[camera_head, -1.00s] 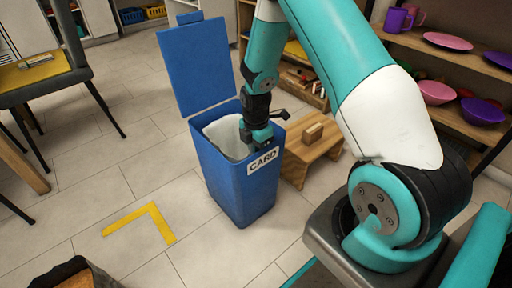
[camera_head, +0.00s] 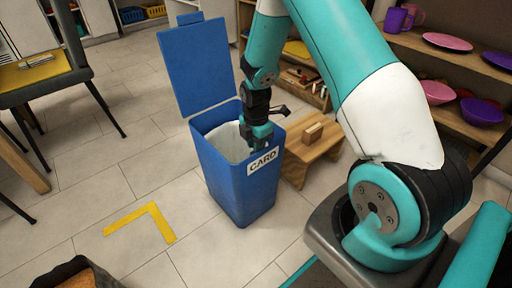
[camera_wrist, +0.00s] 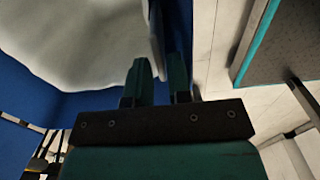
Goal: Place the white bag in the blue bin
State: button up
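The blue bin (camera_head: 237,180) stands on the tiled floor with its lid (camera_head: 198,62) raised and a "CARD" label on its front. The white bag (camera_head: 228,141) is inside the bin, low behind the front rim; its lower part is hidden by the bin walls. My gripper (camera_head: 258,146) points down at the bin's mouth, near its right side. In the wrist view, my gripper (camera_wrist: 160,75) shows its two fingers apart. The white bag (camera_wrist: 75,40) fills the upper left there, and its edge reaches close to the fingertips; whether it touches them is unclear.
A small wooden stool (camera_head: 312,155) with a block on it stands right of the bin. Shelves with purple and pink dishes (camera_head: 448,41) are at the upper right. A chair (camera_head: 45,75) is at the left. The floor around the yellow corner mark (camera_head: 140,217) is free.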

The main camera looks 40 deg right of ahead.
notch_tip(320, 180, up, 10)
jog(key=p, duration=0.4)
jog(key=s+a+r+m+y, duration=0.1)
jog(key=s+a+r+m, duration=0.2)
jog(key=a+r, duration=0.4)
jog(key=s+a+r+m+y, duration=0.1)
jog(key=s+a+r+m, duration=0.15)
jog(key=a+r, duration=0.4)
jog(key=s+a+r+m+y, duration=0.1)
jog(key=s+a+r+m, duration=0.2)
jog(key=s, duration=0.5)
jog(key=s+a+r+m+y, duration=0.1)
jog(key=s+a+r+m, duration=0.2)
jog(key=s+a+r, duration=0.2)
jog(key=s+a, duration=0.1)
jog(key=s, duration=0.2)
jog(key=shift+s+r, duration=0.25)
jog(key=shift+s, duration=0.15)
